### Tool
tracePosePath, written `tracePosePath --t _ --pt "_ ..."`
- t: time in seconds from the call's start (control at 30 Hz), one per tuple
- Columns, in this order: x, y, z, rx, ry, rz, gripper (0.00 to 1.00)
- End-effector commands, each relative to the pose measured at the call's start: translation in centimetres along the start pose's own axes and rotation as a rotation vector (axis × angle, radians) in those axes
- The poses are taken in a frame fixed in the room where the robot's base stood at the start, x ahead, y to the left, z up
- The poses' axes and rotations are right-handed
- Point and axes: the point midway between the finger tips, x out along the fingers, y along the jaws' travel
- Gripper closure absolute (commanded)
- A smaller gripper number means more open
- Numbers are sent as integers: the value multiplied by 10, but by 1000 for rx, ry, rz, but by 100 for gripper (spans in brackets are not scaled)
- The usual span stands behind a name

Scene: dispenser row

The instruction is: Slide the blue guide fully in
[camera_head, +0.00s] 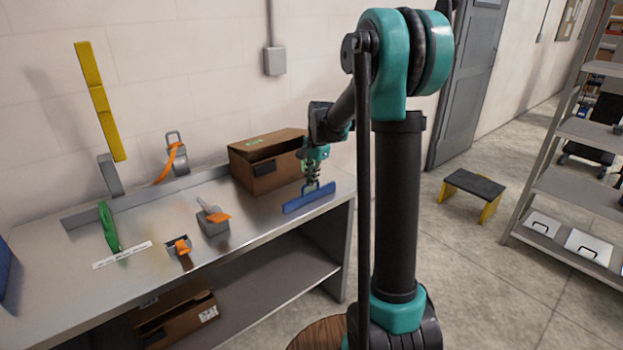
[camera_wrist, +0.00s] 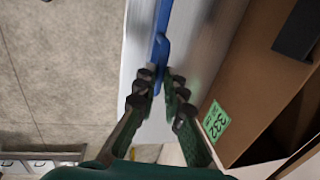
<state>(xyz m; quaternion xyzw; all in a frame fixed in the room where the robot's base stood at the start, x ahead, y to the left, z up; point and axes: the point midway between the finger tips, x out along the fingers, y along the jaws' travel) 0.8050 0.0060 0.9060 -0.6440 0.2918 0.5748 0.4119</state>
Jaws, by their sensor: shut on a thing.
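The blue guide (camera_head: 309,198) is a long flat bar with a raised handle, at the right end of the metal bench. My gripper (camera_head: 313,183) is above it, pointing down, shut on its handle. In the wrist view the blue guide (camera_wrist: 160,45) runs up from between my fingertips (camera_wrist: 160,85). From the head view I cannot tell whether the bar touches the bench top or hangs just above it. Part of the handle is hidden by my fingers.
A brown cardboard box (camera_head: 266,163) stands open on the bench (camera_head: 155,214), close behind my gripper. To the left are a grey holder with an orange piece (camera_head: 213,219), a small orange-banded dispenser (camera_head: 179,246), a green strip (camera_head: 109,228) and a tall yellow bar (camera_head: 100,102). A step stool (camera_head: 472,186) stands on the floor.

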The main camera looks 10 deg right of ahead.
Motion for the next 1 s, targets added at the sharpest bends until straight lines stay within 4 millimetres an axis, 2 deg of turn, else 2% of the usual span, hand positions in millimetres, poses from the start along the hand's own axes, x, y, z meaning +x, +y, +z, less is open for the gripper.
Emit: tracePosePath --t 0.27,0.37,0.7,0.83,1.0 --pt "0 -3 0 -1 0 0 100" --pt "3 -16 0 -2 0 0 100" --pt "18 -94 0 -2 0 -1 100" --pt "21 -109 0 -1 0 -1 100" --pt "22 -114 -1 1 1 -1 100"
